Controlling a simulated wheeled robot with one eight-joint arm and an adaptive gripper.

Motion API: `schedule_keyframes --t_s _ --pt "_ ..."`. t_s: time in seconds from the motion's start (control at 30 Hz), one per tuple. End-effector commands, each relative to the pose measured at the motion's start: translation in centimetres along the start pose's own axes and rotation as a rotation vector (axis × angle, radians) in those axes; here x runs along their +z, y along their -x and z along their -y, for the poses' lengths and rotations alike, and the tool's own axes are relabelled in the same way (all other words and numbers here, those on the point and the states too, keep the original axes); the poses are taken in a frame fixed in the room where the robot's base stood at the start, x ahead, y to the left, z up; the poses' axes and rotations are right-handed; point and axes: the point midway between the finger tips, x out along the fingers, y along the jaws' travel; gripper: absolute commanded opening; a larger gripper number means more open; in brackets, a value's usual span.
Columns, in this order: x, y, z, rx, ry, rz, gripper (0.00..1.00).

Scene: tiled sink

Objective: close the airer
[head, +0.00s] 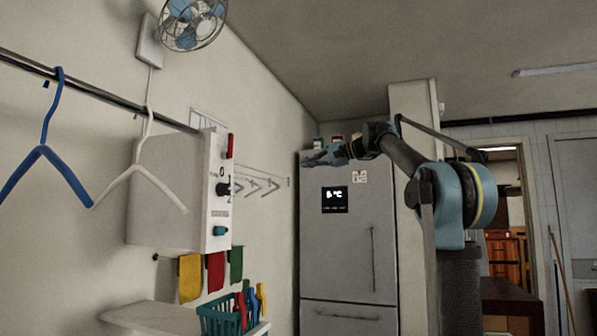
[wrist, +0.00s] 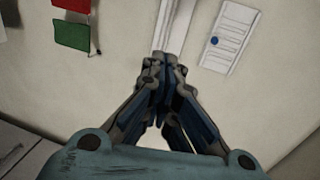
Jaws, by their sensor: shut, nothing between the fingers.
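I cannot pick out the airer with certainty. A thin wall rack with several angled arms (head: 262,186) is on the left wall beyond the white control box; it may be the airer. My gripper (head: 312,157) is in front of the upper fridge door in the head view, its fingers pointing left. In the wrist view my gripper (wrist: 162,66) is shut and empty. A pale upright bar (wrist: 170,28) shows just beyond the fingertips; I cannot tell whether they touch it or whether it belongs to the airer.
A rail with blue (head: 45,150) and white hangers (head: 140,170) runs to a white control box (head: 170,190). Coloured cloths (head: 190,277) hang below, above a green basket (head: 218,318). A grey fridge (head: 345,250) stands behind my arm. A lined white panel (wrist: 230,38) is right of the bar.

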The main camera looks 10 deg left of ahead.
Motion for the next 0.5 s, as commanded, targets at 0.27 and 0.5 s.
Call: schedule_keyframes --t_s 0.27,0.5 --pt "0.1 -1.3 0.0 0.0 0.001 0.003 0.0" --pt "0.2 -5.3 0.0 0.001 0.002 0.004 0.0"
